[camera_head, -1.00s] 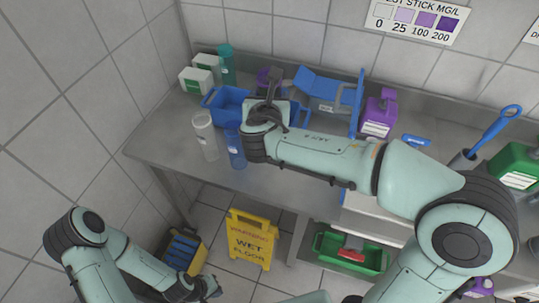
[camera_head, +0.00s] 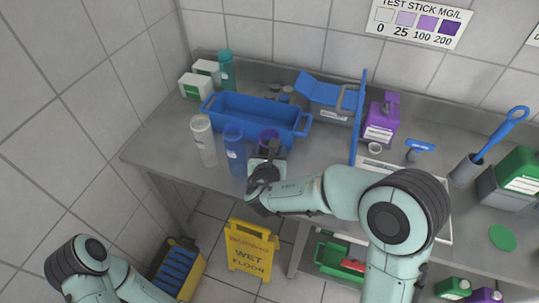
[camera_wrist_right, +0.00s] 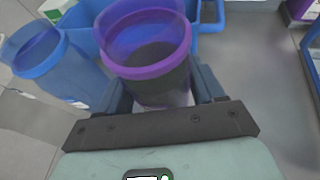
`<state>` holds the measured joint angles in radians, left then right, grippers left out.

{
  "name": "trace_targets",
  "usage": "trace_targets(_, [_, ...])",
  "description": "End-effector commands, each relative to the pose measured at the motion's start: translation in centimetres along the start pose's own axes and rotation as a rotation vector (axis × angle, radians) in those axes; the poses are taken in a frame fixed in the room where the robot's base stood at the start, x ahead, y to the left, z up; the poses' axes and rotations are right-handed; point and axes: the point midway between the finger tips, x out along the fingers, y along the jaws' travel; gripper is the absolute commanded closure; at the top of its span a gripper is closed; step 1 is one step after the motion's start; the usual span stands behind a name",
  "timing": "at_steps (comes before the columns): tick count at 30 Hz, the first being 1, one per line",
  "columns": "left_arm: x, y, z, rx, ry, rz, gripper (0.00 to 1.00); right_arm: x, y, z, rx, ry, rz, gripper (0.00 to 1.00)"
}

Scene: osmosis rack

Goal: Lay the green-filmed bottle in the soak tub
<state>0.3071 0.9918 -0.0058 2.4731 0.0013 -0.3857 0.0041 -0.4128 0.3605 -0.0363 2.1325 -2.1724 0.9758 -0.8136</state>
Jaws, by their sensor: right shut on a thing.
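The soak tub (camera_head: 262,119) is the long blue tub on the counter, with handles at its ends. My right gripper (camera_head: 267,158) is in front of it, shut on a purple-rimmed bottle (camera_head: 268,137). In the wrist view this bottle (camera_wrist_right: 148,50) is open-topped, see-through and dark lower down, between the fingers. I cannot tell whether it touches the counter. A blue bottle (camera_head: 235,150) and a clear whitish bottle (camera_head: 203,140) stand left of it. A teal bottle (camera_head: 226,70) stands behind the tub. I cannot make out a green film on any bottle. My left gripper is out of view.
White-green boxes (camera_head: 195,85) stand at the back left. A blue divider (camera_head: 358,118) and a purple jug (camera_head: 381,120) stand right of the tub. A grey holder (camera_head: 466,170) with a brush is farther right. A yellow wet-floor sign (camera_head: 250,245) stands below the counter.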

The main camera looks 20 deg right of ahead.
Motion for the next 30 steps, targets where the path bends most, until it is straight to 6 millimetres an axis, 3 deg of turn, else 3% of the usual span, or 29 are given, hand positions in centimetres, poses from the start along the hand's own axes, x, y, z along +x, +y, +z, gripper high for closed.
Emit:
trace_targets(14, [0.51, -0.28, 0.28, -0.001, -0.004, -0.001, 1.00, 0.34, -0.05, -0.87, 0.001, -0.001, -0.001, 0.62])
trace_targets(15, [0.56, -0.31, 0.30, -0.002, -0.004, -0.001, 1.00, 0.36, -0.05, -0.91, 0.001, 0.000, -0.001, 0.29])
trace_targets(17, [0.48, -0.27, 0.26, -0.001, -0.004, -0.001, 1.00, 0.34, -0.04, -0.81, 0.001, -0.001, -0.001, 0.10])
trace_targets(30, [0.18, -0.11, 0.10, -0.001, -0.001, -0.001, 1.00, -0.37, 0.04, -0.34, 0.003, -0.003, 0.002, 0.07])
